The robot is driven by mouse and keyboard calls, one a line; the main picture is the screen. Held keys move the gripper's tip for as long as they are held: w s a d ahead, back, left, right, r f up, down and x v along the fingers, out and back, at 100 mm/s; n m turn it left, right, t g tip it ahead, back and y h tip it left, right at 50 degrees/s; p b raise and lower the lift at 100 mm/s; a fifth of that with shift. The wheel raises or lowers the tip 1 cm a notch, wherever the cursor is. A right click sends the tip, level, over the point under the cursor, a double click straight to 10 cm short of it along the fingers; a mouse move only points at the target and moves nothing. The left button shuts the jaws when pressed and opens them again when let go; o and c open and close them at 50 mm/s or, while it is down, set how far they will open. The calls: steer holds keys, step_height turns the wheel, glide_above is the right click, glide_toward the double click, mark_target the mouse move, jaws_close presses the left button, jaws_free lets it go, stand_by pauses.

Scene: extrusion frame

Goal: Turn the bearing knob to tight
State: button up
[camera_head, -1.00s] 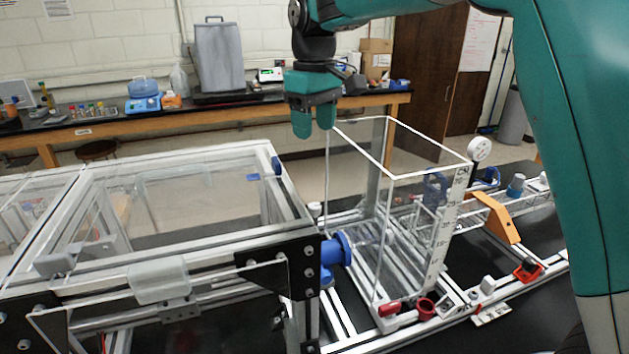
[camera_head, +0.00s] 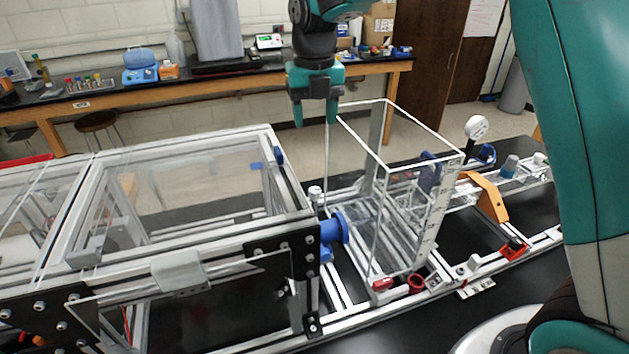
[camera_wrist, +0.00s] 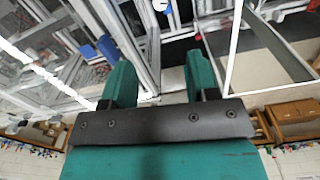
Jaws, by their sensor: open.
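My gripper (camera_head: 315,116) hangs pointing down, open and empty, above the gap between the framed enclosure and the clear tank. Its two green fingers also show apart in the wrist view (camera_wrist: 160,78). A small pale round-topped knob (camera_head: 315,191) stands upright below it, beside the enclosure's right end; a similar pale round top (camera_wrist: 160,5) shows at the wrist view's upper edge. I cannot tell for certain that this is the bearing knob, nor read its setting. Clear air separates the fingers from it.
The clear open-topped tank (camera_head: 442,205) stands right of my gripper, its rim close to finger height. A blue flanged fitting (camera_head: 335,229) sticks out of the enclosure (camera_head: 180,240). An orange bracket (camera_head: 486,197) and a white dial (camera_head: 476,126) stand further right.

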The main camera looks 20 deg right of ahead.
mark_target(315, 189)
steer(key=shift+n, duration=0.3)
step_height(315, 189, down, 18)
steer(key=p, duration=0.7)
steer(key=shift+r, duration=0.25)
steer(key=c, duration=0.9)
steer(key=shift+f+b, duration=0.15)
steer(key=shift+b, duration=0.4)
steer(key=shift+r+m, duration=0.2)
steer(key=shift+m, duration=0.5)
